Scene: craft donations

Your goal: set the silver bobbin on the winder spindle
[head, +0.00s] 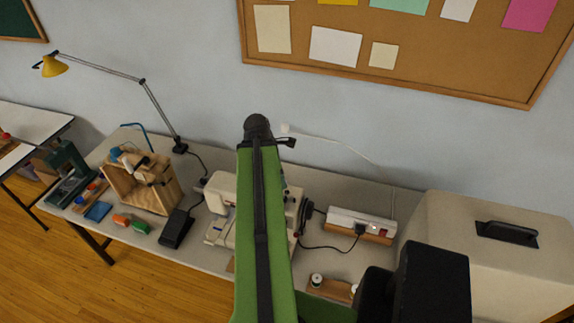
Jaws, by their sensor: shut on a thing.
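A cream sewing machine (220,192) stands on the table in the middle of the head view. My green arm crosses in front of it and hides much of it. A dark wheel shows at its right end. I cannot make out the winder spindle. I cannot pick out the silver bobbin either. My gripper is not visible; the arm rises to a dark joint at the top, and what lies beyond is hidden behind it.
A wooden holder (329,288) with small pale-topped spools lies right of my arm. A power strip (345,217) and cables lie behind it. A large beige case (500,275) fills the right. A black pedal (176,229), wooden box (120,182) and yellow lamp (53,67) stand left.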

